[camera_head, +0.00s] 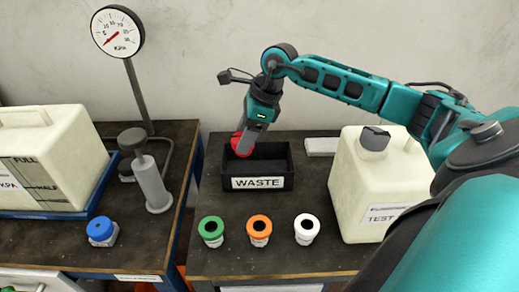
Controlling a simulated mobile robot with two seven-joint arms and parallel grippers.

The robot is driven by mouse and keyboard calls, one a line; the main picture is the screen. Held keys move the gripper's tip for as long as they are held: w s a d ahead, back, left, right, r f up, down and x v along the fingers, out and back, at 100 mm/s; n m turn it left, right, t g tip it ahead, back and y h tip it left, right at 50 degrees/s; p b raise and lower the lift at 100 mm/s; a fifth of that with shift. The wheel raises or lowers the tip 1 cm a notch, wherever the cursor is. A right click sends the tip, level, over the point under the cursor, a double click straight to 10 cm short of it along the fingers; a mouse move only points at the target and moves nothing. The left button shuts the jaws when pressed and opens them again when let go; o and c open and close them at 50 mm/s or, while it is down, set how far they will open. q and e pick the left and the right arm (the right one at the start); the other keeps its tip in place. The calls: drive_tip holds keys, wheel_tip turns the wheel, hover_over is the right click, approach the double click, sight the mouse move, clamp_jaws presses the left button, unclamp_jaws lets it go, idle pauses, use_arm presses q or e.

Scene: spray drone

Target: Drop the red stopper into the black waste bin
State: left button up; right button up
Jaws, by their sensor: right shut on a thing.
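The black waste bin (258,184), an open rectangular box with a white WASTE label, stands at the back left of the right-hand table. My right gripper (243,148) reaches in from the right and points down over the left part of the bin. It is shut on the red stopper (236,141), which shows partly behind and beside the fingers at the bin's left rear. The fingers hide part of the stopper, and I cannot tell how far it is below the rim. My left gripper is not in view.
Green (211,229), orange (259,228) and white (306,227) ringed fittings stand before the bin. A cream TEST canister (372,185) stands at right. On the left table are a blue-capped fitting (101,230), a pump (150,180), a gauge (117,32) and a large tank (50,155).

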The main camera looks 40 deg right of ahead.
drive_tip(key=d+r+m+t+h, duration=0.2)
drive_tip(key=d+m, duration=0.4)
drive_tip(key=d, duration=0.1)
drive_tip(key=f+b, duration=0.3)
drive_tip(key=f, duration=0.2)
drive_tip(key=shift+w+f+b, duration=0.2)
drive_tip(key=shift+f+b, duration=0.15)
drive_tip(key=shift+a, duration=0.1)
drive_tip(key=o, duration=1.1)
drive_tip(key=shift+o, duration=0.2)
drive_tip(key=shift+g, duration=0.3)
drive_tip(key=v, duration=1.3)
